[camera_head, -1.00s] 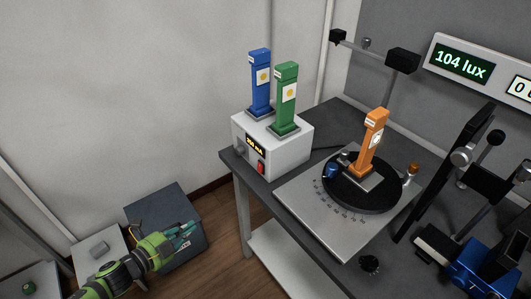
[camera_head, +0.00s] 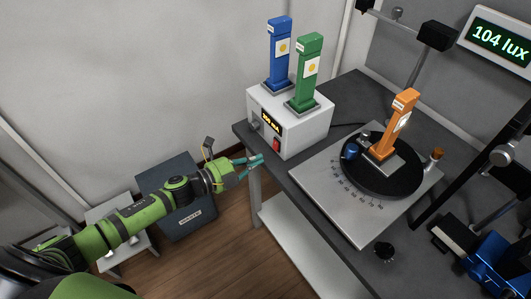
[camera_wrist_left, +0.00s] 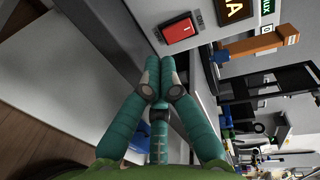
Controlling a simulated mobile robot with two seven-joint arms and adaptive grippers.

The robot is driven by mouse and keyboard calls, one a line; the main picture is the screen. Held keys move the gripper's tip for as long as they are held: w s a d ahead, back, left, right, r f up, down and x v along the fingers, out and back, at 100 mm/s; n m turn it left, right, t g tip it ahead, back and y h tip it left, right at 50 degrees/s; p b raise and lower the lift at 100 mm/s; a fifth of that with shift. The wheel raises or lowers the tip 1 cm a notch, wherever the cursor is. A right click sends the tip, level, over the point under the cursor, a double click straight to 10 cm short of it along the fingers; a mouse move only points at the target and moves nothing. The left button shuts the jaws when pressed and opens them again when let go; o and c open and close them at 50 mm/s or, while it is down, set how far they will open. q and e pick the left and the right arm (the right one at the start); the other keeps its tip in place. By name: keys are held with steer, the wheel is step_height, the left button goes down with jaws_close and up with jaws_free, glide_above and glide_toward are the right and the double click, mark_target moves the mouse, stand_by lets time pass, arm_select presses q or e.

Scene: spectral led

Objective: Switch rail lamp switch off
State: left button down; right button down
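My left gripper (camera_head: 260,160) is just left of and below the switch, in front of the box near the table's corner. Its teal fingers (camera_wrist_left: 160,68) come together at their tips and hold nothing. The tips look apart from the switch. My right gripper is not in view.
Blue (camera_head: 278,52) and green (camera_head: 308,72) lamp posts stand on the box. An orange one (camera_head: 396,125) stands on the black turntable (camera_head: 376,184). The table edge is close to my left fingers. A lux display (camera_head: 500,40) reads 104. A grey bin (camera_head: 180,170) stands behind my arm.

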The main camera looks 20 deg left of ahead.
mark_target(276, 145)
arm_select(q)
steer(key=x, duration=0.2)
steer(key=shift+w+d, duration=0.25)
steer(key=shift+w, duration=0.05)
steer(key=shift+w+d, duration=0.2)
steer(key=shift+w, duration=0.1)
steer(key=shift+w+d+f, duration=0.15)
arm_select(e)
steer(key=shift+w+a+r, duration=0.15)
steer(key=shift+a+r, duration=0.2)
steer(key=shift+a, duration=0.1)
